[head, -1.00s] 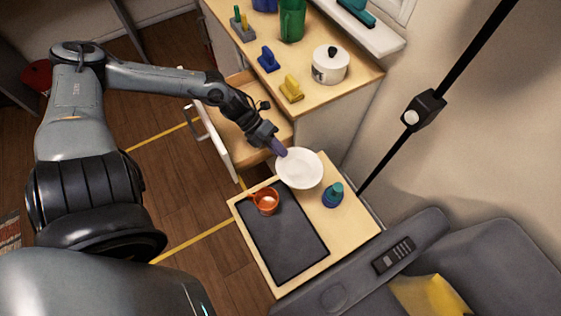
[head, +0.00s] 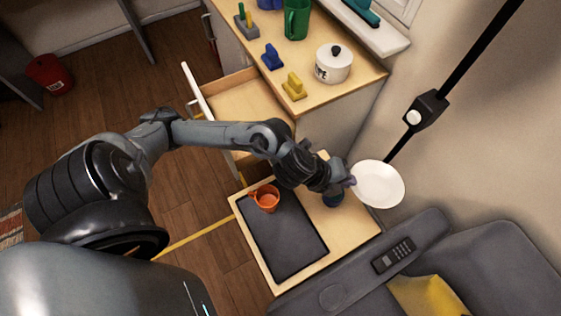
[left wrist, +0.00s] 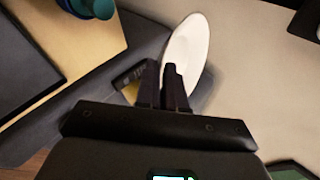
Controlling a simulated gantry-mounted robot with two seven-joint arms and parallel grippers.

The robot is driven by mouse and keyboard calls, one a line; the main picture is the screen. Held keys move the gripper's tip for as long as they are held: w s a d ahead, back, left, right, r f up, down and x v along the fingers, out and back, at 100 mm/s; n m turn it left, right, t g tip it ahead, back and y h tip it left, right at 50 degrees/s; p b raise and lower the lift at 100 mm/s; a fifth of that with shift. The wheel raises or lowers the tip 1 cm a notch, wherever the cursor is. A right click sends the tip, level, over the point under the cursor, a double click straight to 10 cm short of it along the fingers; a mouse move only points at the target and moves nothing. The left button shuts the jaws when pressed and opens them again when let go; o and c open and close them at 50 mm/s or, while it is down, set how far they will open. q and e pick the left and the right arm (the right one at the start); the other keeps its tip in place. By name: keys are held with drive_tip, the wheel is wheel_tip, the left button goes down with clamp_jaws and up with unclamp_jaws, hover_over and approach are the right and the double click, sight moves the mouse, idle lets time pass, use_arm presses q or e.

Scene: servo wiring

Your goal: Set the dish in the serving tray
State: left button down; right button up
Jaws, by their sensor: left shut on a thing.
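The white dish (head: 380,185) is in my left gripper (head: 349,182), which is shut on its near rim. In the head view the dish is beyond the right edge of the side table, in the air near the wall. In the left wrist view the dish (left wrist: 187,48) stands tilted between the fingertips (left wrist: 163,78). The dark serving tray (head: 284,240) lies on the side table, to the lower left of the gripper. An orange cup (head: 266,199) is on the tray's upper left corner. My right gripper is out of view.
A blue-green bottle (head: 333,199) stands on the side table, partly hidden by my left gripper. An open drawer (head: 245,108) is up left. A sofa arm with a remote (head: 394,255) borders the table. A black pole (head: 455,80) rises near the dish. Most of the tray is clear.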

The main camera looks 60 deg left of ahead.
sight(383, 206)
use_arm(q)
drive_tip(key=w+d+r+n+y, duration=0.1)
drive_tip(key=d, duration=0.2)
drive_tip(key=w+d+r+n+y, duration=0.1)
drive_tip(key=d+r, duration=0.1)
drive_tip(key=d, duration=0.2)
drive_tip(key=w+d+r+n+y, duration=0.1)
drive_tip(key=w+d+n, duration=0.1)
drive_tip(key=d, duration=0.1)
drive_tip(key=shift+d+r+t, duration=0.25)
drive_tip(key=shift+r+t, duration=0.05)
drive_tip(key=shift+s+a, duration=0.1)
drive_tip(key=shift+a, duration=0.05)
